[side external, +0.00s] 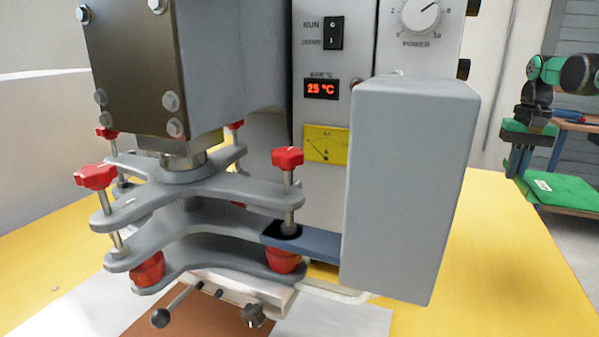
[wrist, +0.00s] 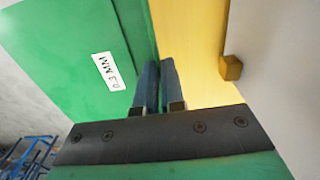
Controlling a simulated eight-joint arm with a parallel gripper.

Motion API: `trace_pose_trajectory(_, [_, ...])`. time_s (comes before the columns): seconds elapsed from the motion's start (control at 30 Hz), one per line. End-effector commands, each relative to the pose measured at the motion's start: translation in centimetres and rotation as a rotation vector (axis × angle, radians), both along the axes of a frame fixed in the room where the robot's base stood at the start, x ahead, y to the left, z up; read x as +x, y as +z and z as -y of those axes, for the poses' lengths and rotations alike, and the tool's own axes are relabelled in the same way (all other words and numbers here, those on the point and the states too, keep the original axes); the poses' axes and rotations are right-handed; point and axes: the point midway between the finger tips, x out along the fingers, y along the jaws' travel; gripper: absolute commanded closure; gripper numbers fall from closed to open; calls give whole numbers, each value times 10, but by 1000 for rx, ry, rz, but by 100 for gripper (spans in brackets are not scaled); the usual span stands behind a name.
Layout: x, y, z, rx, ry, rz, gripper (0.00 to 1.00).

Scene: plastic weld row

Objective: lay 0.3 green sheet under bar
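The 0.3 green sheet (wrist: 90,60) fills the upper left of the wrist view, with a white label reading 0.3 MM. In the side external view the green sheet (side external: 565,192) lies at the far right, its label facing up. My gripper (wrist: 160,62) has two blue-grey fingers very close together at the sheet's right edge. Whether the edge is pinched between them is unclear. My gripper is small and partly blurred in the side external view (side external: 516,160). The bar (side external: 310,243) is a blue-grey strip running from the machine's clamp arms to the grey box.
The welding machine (side external: 190,60) with red knobs (side external: 95,176) stands on the yellow table (side external: 500,260). A large grey box (side external: 408,190) blocks space right of the clamp. Its display reads 25 °C. White and brown pieces (side external: 200,313) lie under the clamp. The table's right side is clear.

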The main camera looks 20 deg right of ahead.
Motion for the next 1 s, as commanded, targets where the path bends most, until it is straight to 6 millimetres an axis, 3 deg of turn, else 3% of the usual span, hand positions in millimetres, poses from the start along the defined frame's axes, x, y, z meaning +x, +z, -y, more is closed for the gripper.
trace_pose_trajectory(0.1, [-32, 15, 13, 0, 21, 0, 100])
trace_pose_trajectory(0.3, [-65, 28, 21, 0, 59, 0, 100])
trace_pose_trajectory(0.6, [-69, 29, 22, 0, 68, 0, 100])
trace_pose_trajectory(0.73, [-80, 28, 24, -1, 96, 0, 100])
trace_pose_trajectory(0.87, [-85, 26, 2, -1, 169, 0, 100])
trace_pose_trajectory(1.0, [-85, 21, -51, -2, 275, 1, 100])
